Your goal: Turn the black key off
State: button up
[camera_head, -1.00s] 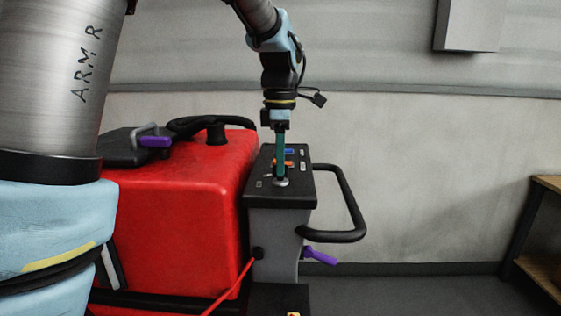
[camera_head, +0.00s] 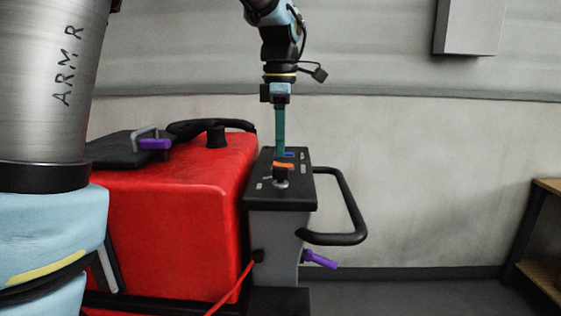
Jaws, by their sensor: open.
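The black key (camera_head: 281,174) stands in a silver round switch at the front of the black-topped control panel (camera_head: 300,196). It looks upright, but its exact turn angle is too small to tell. My gripper (camera_head: 280,153) points straight down above the panel, with its teal fingers seen edge-on as one strip. The fingertips are above the key in the picture, apart from it, near the orange and blue controls. My gripper is open and holds nothing.
An orange control (camera_head: 284,165) and a blue one (camera_head: 289,154) sit behind the key. A black handle loop (camera_head: 352,205) juts out right of the panel. A purple lever (camera_head: 320,259) is below. The red tank (camera_head: 175,220) stands left.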

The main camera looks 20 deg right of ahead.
aim_at(280, 167)
notch_tip(280, 167, up, 6)
jog(key=shift+f, duration=0.25)
dwell(0.4)
